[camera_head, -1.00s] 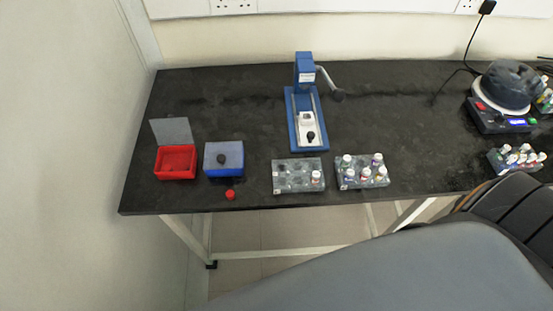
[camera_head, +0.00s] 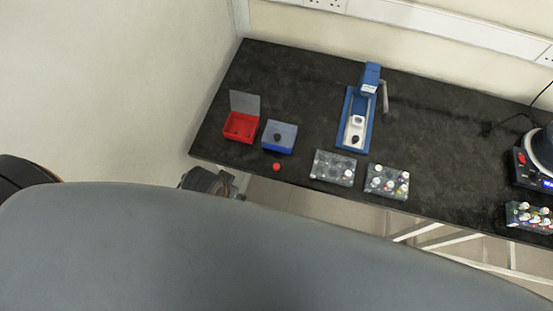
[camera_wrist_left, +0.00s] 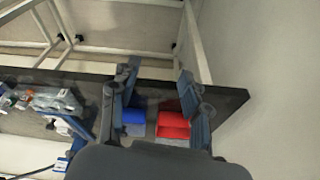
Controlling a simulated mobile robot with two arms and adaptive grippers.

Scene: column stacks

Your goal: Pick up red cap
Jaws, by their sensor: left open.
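The small round red cap (camera_head: 276,166) lies near the front edge of the dark bench, just in front of the blue box, in the head view. I cannot make it out in the left wrist view. My left gripper (camera_head: 236,184) is low at the bench's front edge, to the left of the cap and apart from it. In the left wrist view its two fingers are spread with nothing held between them (camera_wrist_left: 156,82). My right gripper is not in view.
A grey rack (camera_head: 333,168) and a vial rack (camera_head: 387,182) are to the right. A blue press (camera_head: 357,118) stands behind them. My grey body covers the foreground.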

